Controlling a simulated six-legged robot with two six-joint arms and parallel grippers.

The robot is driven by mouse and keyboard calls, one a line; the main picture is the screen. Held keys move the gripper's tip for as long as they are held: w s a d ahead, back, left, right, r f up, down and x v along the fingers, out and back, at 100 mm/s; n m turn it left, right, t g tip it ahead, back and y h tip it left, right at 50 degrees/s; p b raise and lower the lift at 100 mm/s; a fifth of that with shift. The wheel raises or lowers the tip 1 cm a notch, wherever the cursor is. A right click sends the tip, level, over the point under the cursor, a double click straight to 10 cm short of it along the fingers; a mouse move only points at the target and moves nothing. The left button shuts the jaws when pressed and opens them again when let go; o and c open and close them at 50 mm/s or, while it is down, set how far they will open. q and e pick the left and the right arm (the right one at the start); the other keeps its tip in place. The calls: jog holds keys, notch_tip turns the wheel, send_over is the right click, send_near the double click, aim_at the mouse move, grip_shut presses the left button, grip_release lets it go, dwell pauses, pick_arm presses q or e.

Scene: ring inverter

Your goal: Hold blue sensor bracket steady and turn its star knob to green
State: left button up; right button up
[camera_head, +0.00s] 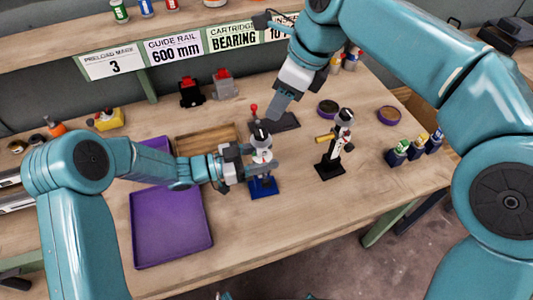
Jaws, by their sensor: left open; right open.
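The blue sensor bracket (264,187) stands upright on the table near the middle, with a blue base and a pale upper part topped by a dark cap. Which part is the star knob, and its colour setting, is too small to tell. My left gripper (248,164) is open at the bracket's upper part, from the left; whether its fingers touch the bracket cannot be told. My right gripper (275,108) is open, raised above and behind the bracket, pointing down and left, apart from it.
A similar black-based device (329,168) stands right of the bracket. A purple tray (170,228) lies front left, with a wooden tray (206,137) behind. Small bottles (397,158) stand at the right, and a red-handled dark device (285,122) behind. The front right table is clear.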

pick_arm(q)
jog(key=shift+w+d, duration=0.1)
jog(key=shift+d, duration=0.3)
